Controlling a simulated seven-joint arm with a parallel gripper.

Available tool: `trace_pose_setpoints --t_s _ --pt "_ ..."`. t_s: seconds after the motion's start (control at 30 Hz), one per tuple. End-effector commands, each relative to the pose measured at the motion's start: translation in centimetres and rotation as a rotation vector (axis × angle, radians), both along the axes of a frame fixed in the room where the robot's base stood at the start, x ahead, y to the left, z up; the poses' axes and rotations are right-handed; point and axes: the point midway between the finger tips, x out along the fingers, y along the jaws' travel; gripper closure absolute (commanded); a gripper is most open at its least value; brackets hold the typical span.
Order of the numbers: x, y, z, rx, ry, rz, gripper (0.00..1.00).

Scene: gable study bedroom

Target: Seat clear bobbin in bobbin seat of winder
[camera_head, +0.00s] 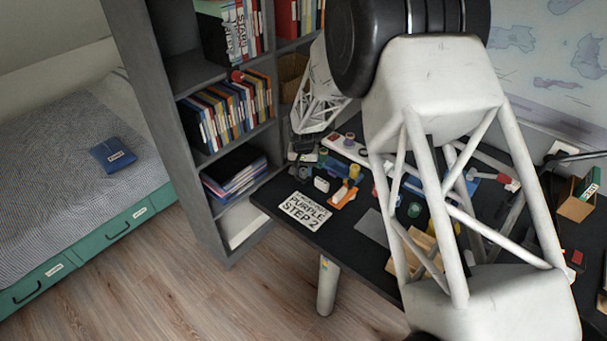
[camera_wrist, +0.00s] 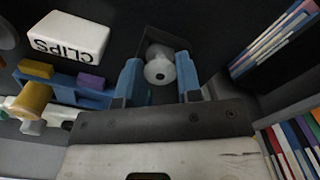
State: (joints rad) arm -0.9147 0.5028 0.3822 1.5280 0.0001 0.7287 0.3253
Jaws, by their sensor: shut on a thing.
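My gripper (camera_wrist: 159,78) shows in the wrist view with its two blue fingers on either side of a pale, round clear bobbin (camera_wrist: 160,70). In the head view my gripper is small at the desk's left end, and the bobbin cannot be made out. I cannot identify the winder's bobbin seat in either view.
A white CLIPS box (camera_wrist: 68,36) and a blue rack (camera_wrist: 65,86) with a yellow spool (camera_wrist: 30,98) are left of my gripper. A bookshelf (camera_head: 188,75) stands beside the desk. Much of the desk is cluttered.

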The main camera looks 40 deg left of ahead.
Motion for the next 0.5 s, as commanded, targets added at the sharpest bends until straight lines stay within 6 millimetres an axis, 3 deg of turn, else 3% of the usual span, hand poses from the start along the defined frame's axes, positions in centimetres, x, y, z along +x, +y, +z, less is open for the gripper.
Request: trace_pose_setpoints --t_s 0.5 --pt "0.02 0.02 0.88 0.001 -0.001 0.0 0.9"
